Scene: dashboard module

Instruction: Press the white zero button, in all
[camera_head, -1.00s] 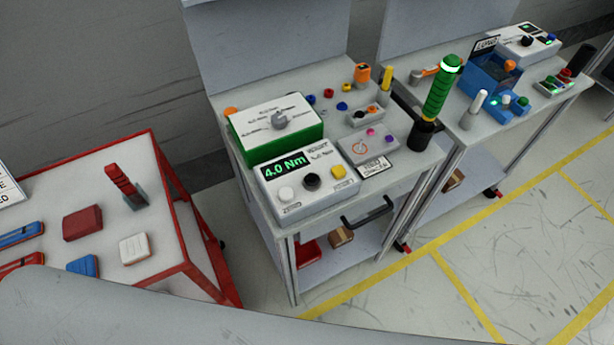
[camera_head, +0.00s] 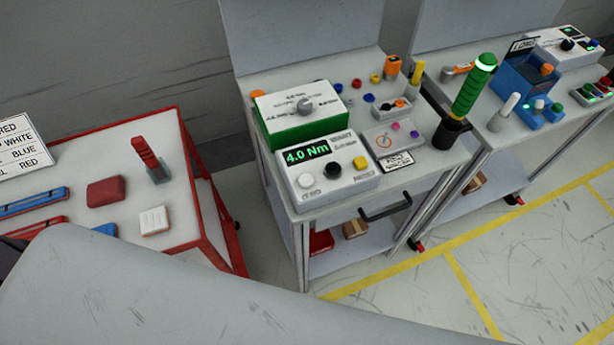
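The white zero button (camera_head: 306,181) is a round cap at the front left of a light grey module (camera_head: 330,194) on the middle cart. Faint lettering below it appears to read "ZERO". The module's display (camera_head: 307,154) reads 4.0 Nm in green. A black knob (camera_head: 333,170) and a yellow button (camera_head: 360,162) sit to the right of the white button. Neither of my grippers is in view. A large pale grey part, probably mine, fills the lower left foreground.
A green-handled tool (camera_head: 468,98) stands upright at the cart's right. A red-framed table (camera_head: 185,205) with blocks is at left. Yellow-lined floor (camera_head: 480,245) is open at lower right.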

